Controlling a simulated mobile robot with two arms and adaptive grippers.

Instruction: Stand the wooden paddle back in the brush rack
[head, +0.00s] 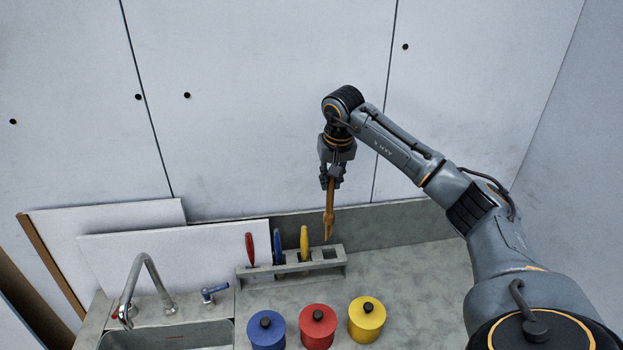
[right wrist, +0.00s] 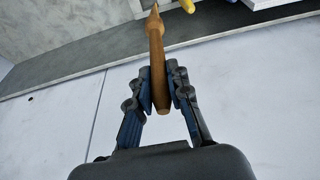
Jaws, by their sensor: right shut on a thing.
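The wooden paddle (head: 329,213) hangs upright, shut in my right gripper (head: 331,181), with its tip pointing down. It also shows in the right wrist view (right wrist: 156,52), between the two fingers of my right gripper (right wrist: 159,92). The grey brush rack (head: 291,268) stands on the counter below. It holds a red-handled tool (head: 250,249), a blue-handled tool (head: 278,246) and a yellow-handled tool (head: 304,243). The rack's right-hand slot (head: 329,254) looks empty. The paddle's tip is above the rack near this slot and looks apart from it. My left gripper is not in view.
Blue (head: 266,330), red (head: 318,327) and yellow (head: 367,319) lidded pots stand in front of the rack. A sink with a curved faucet (head: 145,270) is at left. White boards (head: 180,265) lean on the wall. The counter (head: 410,280) right of the rack is clear.

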